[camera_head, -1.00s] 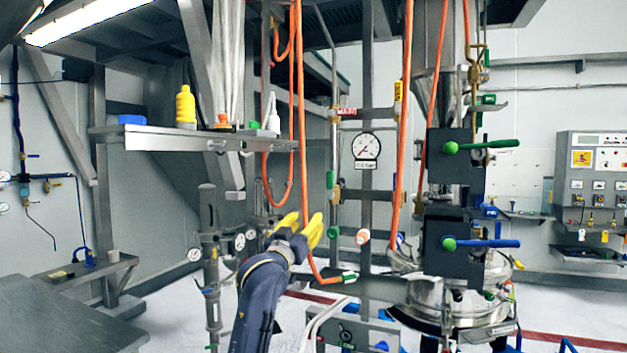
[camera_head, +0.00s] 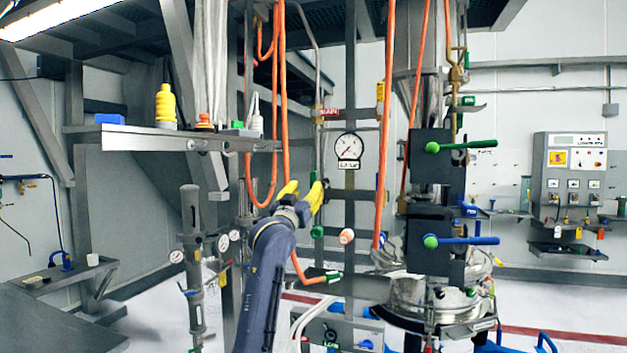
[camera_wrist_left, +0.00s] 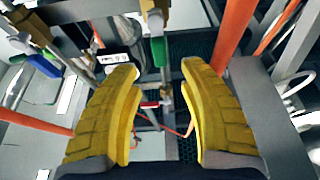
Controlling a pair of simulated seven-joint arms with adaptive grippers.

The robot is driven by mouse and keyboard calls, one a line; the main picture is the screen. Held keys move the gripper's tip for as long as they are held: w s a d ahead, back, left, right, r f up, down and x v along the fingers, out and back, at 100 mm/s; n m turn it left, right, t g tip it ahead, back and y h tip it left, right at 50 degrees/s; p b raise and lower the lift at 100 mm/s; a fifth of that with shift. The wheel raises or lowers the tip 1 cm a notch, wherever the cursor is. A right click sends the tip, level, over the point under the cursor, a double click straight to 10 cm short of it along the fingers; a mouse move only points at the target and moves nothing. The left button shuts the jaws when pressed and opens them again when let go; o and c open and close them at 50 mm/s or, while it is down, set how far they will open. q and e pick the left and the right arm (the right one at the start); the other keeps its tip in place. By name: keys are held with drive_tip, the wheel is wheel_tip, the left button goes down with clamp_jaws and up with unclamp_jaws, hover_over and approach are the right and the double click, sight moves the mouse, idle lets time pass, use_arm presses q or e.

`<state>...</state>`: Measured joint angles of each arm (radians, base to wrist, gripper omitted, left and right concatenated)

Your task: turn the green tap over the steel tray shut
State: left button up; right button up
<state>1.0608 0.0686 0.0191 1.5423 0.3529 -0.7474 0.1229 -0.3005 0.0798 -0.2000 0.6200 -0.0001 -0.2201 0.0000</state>
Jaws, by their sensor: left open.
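A green tap handle (camera_head: 317,176) on a brass fitting stands on the upright pipe left of the dial gauge. It also shows in the left wrist view (camera_wrist_left: 158,52), upper middle, beyond the fingers. My left gripper (camera_head: 302,194) has yellow fingers pointing up, just below this handle in the picture. In the left wrist view the fingers (camera_wrist_left: 165,95) are apart with nothing between them. Other green parts are a round knob (camera_head: 317,232) and a hose-end handle (camera_head: 333,276) lower down. A grey steel tray-like slab (camera_head: 364,287) lies below them. My right gripper is not in view.
Orange hoses (camera_head: 388,120) hang on both sides of the gripper. The dial gauge (camera_head: 349,148) is to its right. A steel shelf (camera_head: 150,138) with bottles is at left. The sifter column (camera_head: 433,160) with green and blue levers stands at right.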

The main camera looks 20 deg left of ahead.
sight(313, 179)
use_arm(q)
drive_tip(key=shift+x, duration=3.8)
clamp_jaws()
